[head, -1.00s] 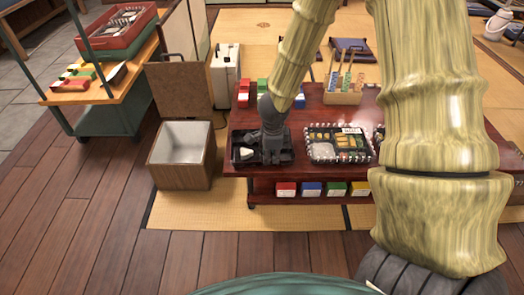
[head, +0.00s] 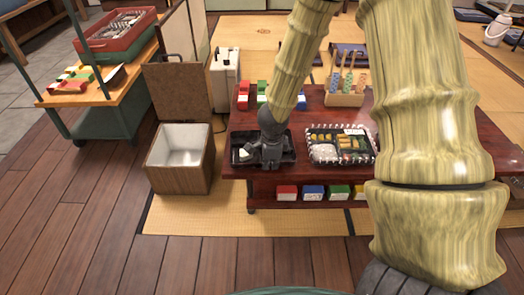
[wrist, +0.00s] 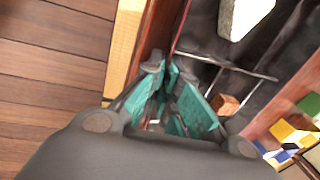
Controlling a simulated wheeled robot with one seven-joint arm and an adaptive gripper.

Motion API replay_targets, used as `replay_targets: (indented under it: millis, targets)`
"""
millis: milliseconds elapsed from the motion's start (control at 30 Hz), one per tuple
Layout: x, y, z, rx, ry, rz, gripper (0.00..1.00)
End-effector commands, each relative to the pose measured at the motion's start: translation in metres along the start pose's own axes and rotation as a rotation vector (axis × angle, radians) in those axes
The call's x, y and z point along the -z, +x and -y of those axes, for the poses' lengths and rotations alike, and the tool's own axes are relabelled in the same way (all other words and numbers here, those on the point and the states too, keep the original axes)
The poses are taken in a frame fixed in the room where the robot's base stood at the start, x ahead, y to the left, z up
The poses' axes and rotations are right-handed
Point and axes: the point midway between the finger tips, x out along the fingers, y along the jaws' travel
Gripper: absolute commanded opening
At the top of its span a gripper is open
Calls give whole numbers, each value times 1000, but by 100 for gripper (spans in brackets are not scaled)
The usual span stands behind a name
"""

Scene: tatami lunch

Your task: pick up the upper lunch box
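A black lunch box (head: 288,141) with dividers lies at the left end of the low dark-red table, with a white piece inside. My gripper (head: 268,163) points down at its near edge in the head view and hides part of it. In the wrist view, the teal fingers of my gripper (wrist: 165,72) converge beside the box's edge, with the divided interior (wrist: 205,45) to the right. The fingertips are close together; whether the box wall is between them is unclear. I cannot tell whether another box lies underneath.
A filled lunch box (head: 312,153) with a pale beaded edge stands to the right on the table (head: 420,150). Behind are small coloured boxes (head: 262,92) and a wooden holder (head: 345,99). An open wooden bin (head: 180,178) stands left, close to the table.

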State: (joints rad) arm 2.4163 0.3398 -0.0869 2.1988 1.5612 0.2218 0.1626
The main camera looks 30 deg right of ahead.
Motion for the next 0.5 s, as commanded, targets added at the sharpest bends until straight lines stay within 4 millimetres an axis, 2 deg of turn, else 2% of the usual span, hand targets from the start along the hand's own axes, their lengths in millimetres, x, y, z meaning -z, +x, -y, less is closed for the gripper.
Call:
replay_targets:
  millis: [500]
  targets:
    - [0,-6,1,0,0,0,0]
